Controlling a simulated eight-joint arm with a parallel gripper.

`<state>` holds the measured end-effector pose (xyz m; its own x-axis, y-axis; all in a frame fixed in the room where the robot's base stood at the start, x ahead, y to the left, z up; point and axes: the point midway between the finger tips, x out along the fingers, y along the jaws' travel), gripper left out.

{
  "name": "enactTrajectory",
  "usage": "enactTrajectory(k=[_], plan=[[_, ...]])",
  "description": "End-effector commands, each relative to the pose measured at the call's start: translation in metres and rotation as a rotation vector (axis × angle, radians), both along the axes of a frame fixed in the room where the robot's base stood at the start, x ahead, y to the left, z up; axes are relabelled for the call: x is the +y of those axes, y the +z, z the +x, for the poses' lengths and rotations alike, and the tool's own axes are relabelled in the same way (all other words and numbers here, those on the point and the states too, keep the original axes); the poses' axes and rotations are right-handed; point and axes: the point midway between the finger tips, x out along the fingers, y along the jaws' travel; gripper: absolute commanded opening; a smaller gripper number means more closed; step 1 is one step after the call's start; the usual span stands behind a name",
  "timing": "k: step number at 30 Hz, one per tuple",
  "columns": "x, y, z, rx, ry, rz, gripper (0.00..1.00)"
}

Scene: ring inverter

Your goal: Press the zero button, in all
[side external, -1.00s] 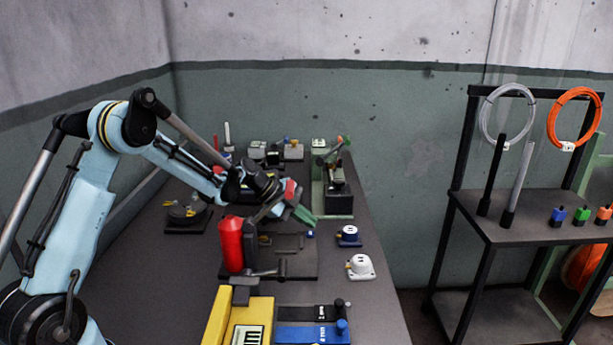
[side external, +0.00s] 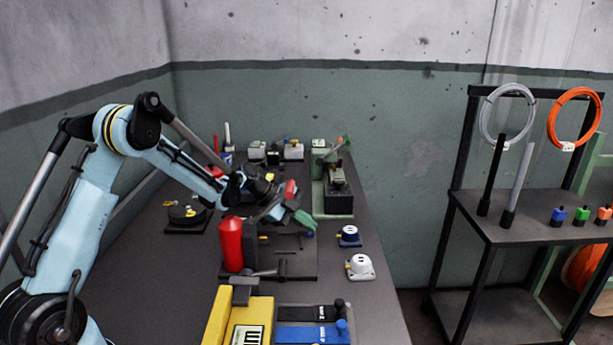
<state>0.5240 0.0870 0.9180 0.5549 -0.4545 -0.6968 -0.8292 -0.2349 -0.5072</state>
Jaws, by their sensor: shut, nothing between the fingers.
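My gripper (side external: 305,220) has green fingertips and points down and to the right. It is shut and holds nothing, above the back right part of a dark fixture plate (side external: 305,268). A small blue knob (side external: 310,234) shows just below the fingertips; I cannot tell whether they touch it. A yellow device (side external: 215,318) with a light display (side external: 248,336) stands at the front of the bench, cut off by the frame's lower edge. No button is clearly marked as zero in this view.
A red cylinder (side external: 231,244) stands upright at the plate's left. A blue-and-white part (side external: 348,236) and a white part (side external: 360,267) sit to the right. A green-and-black press (side external: 335,187) stands behind. A black shelf (side external: 530,228) is apart at right.

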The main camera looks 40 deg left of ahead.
Motion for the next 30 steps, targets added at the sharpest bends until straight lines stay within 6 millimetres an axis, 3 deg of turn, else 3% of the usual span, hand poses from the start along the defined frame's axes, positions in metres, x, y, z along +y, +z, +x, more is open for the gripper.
enactTrajectory(k=[30], plan=[[0.0043, -0.0085, -0.0003, 0.003, 0.008, 0.005, 0.0]])
